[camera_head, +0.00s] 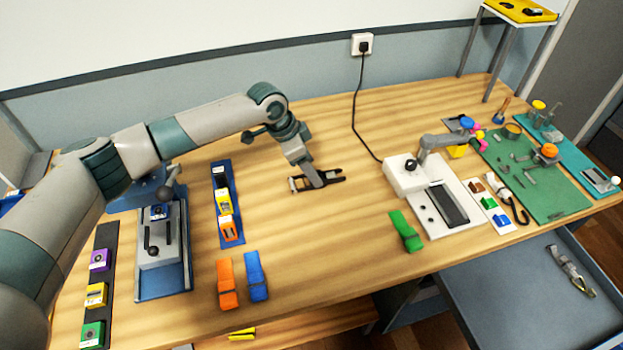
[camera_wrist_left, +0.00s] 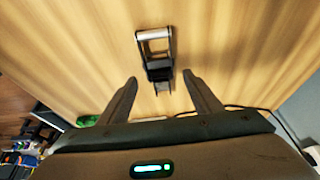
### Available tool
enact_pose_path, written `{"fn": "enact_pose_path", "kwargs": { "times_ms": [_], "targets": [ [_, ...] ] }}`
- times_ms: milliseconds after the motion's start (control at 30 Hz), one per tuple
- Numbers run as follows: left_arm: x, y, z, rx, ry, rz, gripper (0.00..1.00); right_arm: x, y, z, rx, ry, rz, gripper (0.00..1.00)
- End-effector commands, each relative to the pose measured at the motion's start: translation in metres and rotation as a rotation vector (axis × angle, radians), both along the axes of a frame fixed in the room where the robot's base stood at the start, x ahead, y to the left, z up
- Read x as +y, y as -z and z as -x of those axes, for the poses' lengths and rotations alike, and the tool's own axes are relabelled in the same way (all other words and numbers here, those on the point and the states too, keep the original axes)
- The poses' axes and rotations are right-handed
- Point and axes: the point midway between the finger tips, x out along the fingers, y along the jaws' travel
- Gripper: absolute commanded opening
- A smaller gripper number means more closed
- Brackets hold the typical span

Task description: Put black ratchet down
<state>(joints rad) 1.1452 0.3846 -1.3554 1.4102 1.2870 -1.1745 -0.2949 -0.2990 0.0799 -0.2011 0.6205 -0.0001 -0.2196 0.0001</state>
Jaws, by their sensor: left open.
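The black ratchet (camera_head: 299,184) lies on the bare wooden table near its middle, with a silver bar at its left end. In the left wrist view the ratchet (camera_wrist_left: 156,54) shows its black frame, silver bar and short dark tail. My left gripper (camera_head: 319,181) is low over the ratchet, pointing down. In the left wrist view my left gripper (camera_wrist_left: 161,80) is open, its two fingers spread to either side of the ratchet's tail with gaps visible. In the head view the gripper hides part of the ratchet. My right gripper is out of view.
A white device (camera_head: 403,178) with a black cable stands to the right, and a green strap (camera_head: 406,231) lies before it. Orange (camera_head: 227,285) and blue (camera_head: 256,277) straps lie at the front. A blue rack (camera_head: 229,228) stands left. Table around the ratchet is clear.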

Motion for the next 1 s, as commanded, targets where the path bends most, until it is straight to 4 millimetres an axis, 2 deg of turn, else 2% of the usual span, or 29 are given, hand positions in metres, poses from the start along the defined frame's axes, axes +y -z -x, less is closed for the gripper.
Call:
{"fn": "enact_pose_path", "kwargs": {
  "times_ms": [100, 300, 800, 867, 1000],
  "targets": [
    [-0.007, 0.01, -0.001, 0.003, 0.0, -0.001, 0.59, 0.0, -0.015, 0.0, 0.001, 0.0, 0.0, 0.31],
    [-0.014, 0.03, -0.004, 0.002, -0.001, 0.001, 0.59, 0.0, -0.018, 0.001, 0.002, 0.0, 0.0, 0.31],
    [-0.014, 0.033, -0.004, 0.001, -0.001, -0.001, 0.59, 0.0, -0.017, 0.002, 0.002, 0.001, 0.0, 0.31],
    [-0.014, 0.033, -0.004, 0.001, -0.001, -0.001, 0.47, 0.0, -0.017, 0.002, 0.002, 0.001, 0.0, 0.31],
    [-0.014, 0.033, -0.004, 0.001, -0.001, -0.001, 0.13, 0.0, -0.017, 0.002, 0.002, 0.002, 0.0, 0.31]
  ]
}}
